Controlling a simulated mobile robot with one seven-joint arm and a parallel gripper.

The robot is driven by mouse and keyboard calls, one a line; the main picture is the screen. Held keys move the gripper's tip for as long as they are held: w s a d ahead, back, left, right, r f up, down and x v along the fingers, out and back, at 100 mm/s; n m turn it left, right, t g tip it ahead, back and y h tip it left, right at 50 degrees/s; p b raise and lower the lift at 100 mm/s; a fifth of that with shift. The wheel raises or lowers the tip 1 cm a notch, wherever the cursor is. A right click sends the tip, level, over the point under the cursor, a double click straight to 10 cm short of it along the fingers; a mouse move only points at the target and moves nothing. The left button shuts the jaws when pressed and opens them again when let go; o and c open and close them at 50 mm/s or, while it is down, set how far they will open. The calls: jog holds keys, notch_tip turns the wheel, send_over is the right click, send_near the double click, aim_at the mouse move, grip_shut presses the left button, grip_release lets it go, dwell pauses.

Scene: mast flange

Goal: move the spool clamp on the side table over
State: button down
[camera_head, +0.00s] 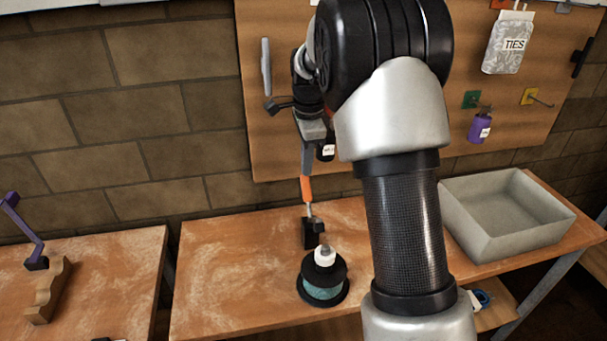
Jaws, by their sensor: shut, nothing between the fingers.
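A lever-like clamp with a small black base (313,234), a silver joint and an orange handle (306,189) stands upright on the wooden table (230,265), just behind the spool. It looks like the spool clamp. The spool (322,288) is black with teal winding and has a white-capped piece on top. My gripper (306,168) points down from the wrist directly above the orange handle. It looks shut and empty. I cannot tell whether it touches the handle. My wrist hides part of the area around it.
On the left table (105,290) stand a purple lever (25,228) with a black base and a brown wooden block (47,290). A grey bin (500,240) is at the right. A pegboard (350,170) with hanging items is behind. The middle table's left part is clear.

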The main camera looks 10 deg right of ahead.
notch_tip(320, 180, up, 6)
send_over(306, 186)
jog(key=s+t+b, duration=0.4)
jog(key=s+b, duration=0.5)
jog(key=b, duration=0.4)
jog(key=b+x, duration=0.1)
jog(key=x, duration=0.5)
jog(key=w+b+x, duration=0.1)
jog(key=x, duration=0.6)
jog(key=shift+r, duration=0.15)
jog(key=shift+w+f, duration=0.25)
jog(key=shift+w, duration=0.1)
